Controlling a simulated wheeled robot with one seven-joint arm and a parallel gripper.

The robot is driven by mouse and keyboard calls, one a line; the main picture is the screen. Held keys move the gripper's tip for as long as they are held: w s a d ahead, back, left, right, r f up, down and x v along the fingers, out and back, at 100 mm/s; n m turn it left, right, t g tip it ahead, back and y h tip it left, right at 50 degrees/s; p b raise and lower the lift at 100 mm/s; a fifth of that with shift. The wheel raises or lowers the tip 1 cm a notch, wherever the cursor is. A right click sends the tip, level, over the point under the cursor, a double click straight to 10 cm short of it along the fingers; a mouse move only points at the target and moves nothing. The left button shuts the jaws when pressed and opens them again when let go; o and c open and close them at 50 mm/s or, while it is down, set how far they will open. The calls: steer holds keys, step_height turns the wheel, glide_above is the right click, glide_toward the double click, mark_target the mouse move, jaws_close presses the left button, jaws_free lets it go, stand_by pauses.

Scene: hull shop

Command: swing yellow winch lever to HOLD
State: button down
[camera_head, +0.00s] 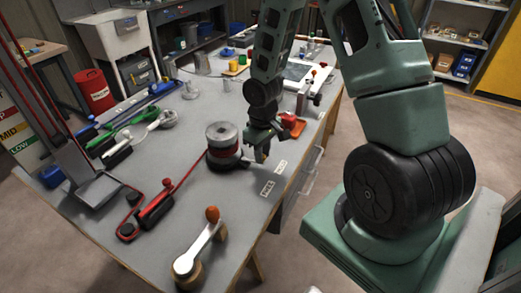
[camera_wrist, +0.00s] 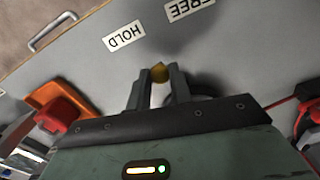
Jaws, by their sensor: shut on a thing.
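The winch (camera_head: 222,140) is a grey-topped drum with a red line around it, standing mid-table in the head view. My gripper (camera_head: 262,152) is low over the table just right of it. In the wrist view my gripper (camera_wrist: 158,85) is shut on the yellow lever's knob (camera_wrist: 159,72), which shows between the fingertips. The white HOLD label (camera_wrist: 123,37) lies ahead and left of the knob. The FREE label (camera_wrist: 190,8) is farther off to the right. The knob is nearer to HOLD.
A red block on an orange base (camera_wrist: 60,108) lies left of my gripper in the wrist view. The table's right edge is close to the labels.

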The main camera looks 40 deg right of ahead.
steer(key=shift+w+d+n+p, duration=0.2)
steer(key=shift+d+n+p, duration=0.1)
steer(key=shift+n, duration=0.25)
steer(key=shift+w+d+n+p, duration=0.2)
steer(key=shift+n+p, duration=0.1)
steer(key=shift+n, duration=0.25)
steer(key=c, duration=1.3)
jaws_free()
step_height(320, 180, up, 17)
steer(key=shift+r+p, duration=0.2)
steer(key=shift+p, duration=0.65)
